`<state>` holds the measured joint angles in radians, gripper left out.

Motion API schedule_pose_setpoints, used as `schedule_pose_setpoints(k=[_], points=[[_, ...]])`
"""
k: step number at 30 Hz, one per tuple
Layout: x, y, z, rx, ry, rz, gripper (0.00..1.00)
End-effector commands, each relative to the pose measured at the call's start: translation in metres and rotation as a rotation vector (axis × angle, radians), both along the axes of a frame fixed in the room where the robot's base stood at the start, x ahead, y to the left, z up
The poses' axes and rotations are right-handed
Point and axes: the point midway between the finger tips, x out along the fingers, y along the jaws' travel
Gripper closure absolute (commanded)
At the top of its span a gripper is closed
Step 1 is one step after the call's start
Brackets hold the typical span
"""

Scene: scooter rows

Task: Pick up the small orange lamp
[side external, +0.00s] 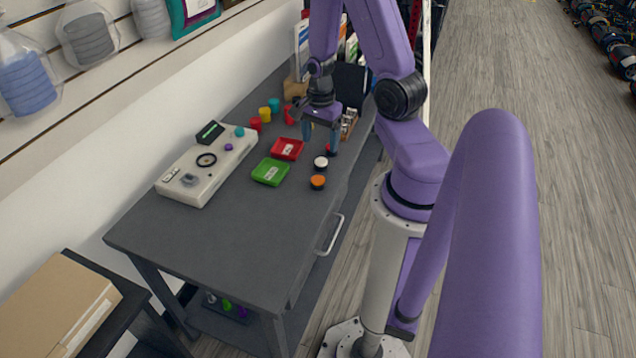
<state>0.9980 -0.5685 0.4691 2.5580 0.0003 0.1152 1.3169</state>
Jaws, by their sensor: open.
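A small round orange-topped piece with a dark base (318,181), which looks like the orange lamp, sits on the grey table (235,245) near its right edge. A similar white-topped piece (320,162) sits just behind it. A small red-topped piece (331,149) lies farther back, partly hidden by a fingertip. My gripper (320,140) points down over the table, behind the orange and white pieces and close to the red one. Its two fingers are apart, with nothing seen held between them. Whether a finger touches the red piece cannot be told.
A green tray (270,172) and a red tray (287,149) lie left of the round pieces. A pale device with a dial (207,166) stands by the wall. Several coloured cups (265,114) and boxes stand at the back. The front of the table is clear.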

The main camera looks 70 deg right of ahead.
Motion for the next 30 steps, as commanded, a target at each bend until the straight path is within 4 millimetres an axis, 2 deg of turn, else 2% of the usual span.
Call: schedule_pose_setpoints(k=[24, 30], points=[[0.001, 0.000, -0.080, 0.001, 0.002, 0.003, 0.24], [0.001, 0.000, -0.091, 0.000, 0.000, 0.003, 0.24]])
